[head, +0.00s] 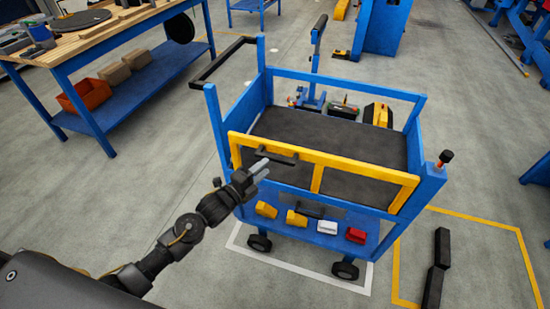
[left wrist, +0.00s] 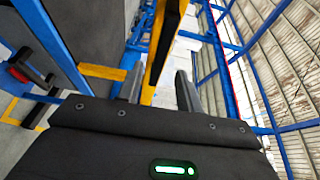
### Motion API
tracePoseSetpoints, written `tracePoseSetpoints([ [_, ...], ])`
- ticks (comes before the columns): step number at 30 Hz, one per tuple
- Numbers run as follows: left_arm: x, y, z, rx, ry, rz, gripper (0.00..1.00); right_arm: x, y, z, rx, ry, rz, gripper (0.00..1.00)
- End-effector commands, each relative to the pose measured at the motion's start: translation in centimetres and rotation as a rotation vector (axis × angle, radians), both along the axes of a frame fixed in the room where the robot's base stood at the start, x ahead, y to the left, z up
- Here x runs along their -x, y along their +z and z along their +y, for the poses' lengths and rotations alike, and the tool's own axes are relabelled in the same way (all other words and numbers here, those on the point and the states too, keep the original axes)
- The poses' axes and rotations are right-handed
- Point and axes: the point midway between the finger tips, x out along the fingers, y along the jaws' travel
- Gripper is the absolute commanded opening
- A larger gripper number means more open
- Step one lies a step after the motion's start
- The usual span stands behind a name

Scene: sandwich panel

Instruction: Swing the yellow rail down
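The yellow rail (head: 340,163) stands upright along the near side of the blue cart (head: 232,118), with its top bar above the deck. A black handle (head: 277,158) is on its left part. My left gripper (head: 262,167) is just in front of the rail, close below the handle. In the left wrist view my left gripper (left wrist: 158,90) has its two fingers apart, with the yellow rail (left wrist: 150,75) showing between and beyond them. I cannot tell whether they touch it. A black knob with a red base (head: 445,157) is on the cart's right front post. My right gripper is not in view.
A workbench (head: 100,42) stands at the left. The cart's lower shelf (head: 278,222) holds several small yellow, white and red items. A long black piece (head: 437,270) shows at the lower right, over the yellow floor marking. Floor left of the cart is clear.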

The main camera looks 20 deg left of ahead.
Motion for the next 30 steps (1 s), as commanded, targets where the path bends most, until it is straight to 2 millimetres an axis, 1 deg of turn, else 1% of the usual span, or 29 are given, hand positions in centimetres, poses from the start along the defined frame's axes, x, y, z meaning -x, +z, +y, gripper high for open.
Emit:
tracePoseSetpoints([
  [1,-1.0,0.3,-0.5,0.003,0.001,-0.002,0.36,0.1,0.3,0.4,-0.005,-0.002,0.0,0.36],
  [3,-2.2,0.2,-1.1,0.003,0.001,-0.001,0.36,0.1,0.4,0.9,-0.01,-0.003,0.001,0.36],
  [9,-4.7,0.1,-2.4,0.002,0.0,0.001,0.36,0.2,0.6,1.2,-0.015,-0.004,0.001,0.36],
  [15,-5.7,0.0,-2.9,0.001,-0.001,0.002,0.36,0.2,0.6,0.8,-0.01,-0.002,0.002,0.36],
  [23,-5.7,0.0,-2.9,0.001,0.0,0.002,0.36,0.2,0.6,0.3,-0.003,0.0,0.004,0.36],
  [30,-5.7,0.0,-2.8,0.001,0.0,0.002,0.05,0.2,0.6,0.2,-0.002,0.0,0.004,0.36],
])
